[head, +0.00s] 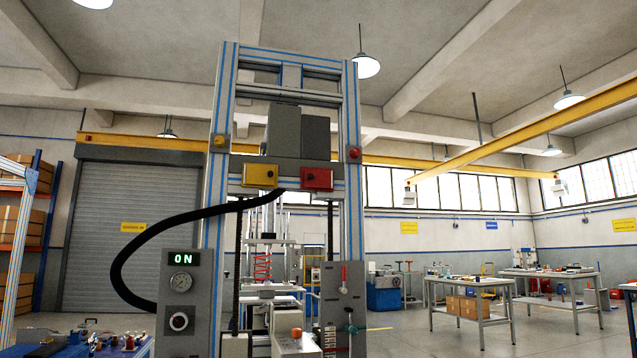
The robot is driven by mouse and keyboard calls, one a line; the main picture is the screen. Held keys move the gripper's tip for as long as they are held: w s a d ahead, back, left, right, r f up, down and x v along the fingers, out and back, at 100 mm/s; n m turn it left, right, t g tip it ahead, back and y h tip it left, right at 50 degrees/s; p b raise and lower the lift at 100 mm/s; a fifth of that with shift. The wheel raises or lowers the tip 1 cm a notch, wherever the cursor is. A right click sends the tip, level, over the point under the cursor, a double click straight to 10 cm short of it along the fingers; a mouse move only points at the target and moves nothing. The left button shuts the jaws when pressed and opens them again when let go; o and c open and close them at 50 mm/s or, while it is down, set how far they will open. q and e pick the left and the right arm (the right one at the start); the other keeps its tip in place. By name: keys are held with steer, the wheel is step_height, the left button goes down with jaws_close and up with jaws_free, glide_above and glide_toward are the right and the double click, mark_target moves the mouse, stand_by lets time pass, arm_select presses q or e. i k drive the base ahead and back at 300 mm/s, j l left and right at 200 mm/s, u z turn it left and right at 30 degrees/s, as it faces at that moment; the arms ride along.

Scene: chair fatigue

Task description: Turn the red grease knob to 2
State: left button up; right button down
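A tall grey and blue test frame (217,190) stands ahead. A red box (317,179) with a small dark round part on its face hangs on the right of its crossbeam, beside a yellow box (260,175). A small red round part (354,153) sits on the right post, and a yellow one (220,140) on the left post. I cannot tell which red part is the grease knob, and no numbers are readable on them. Neither of my grippers is in view.
A grey control box (187,262) at the left shows "ON" above a gauge and a dial. A black hose (128,250) loops out left of the frame. A panel with a red handle (344,277) stands at the right. Workbenches (470,285) stand further right, with open floor between.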

mark_target(356, 153)
steer(key=i+j+z, duration=0.15)
steer(key=i+j, duration=0.2)
steer(key=i, duration=0.2)
steer(key=i+j+z, duration=0.2)
steer(key=i+j, duration=0.2)
steer(key=i, duration=0.1)
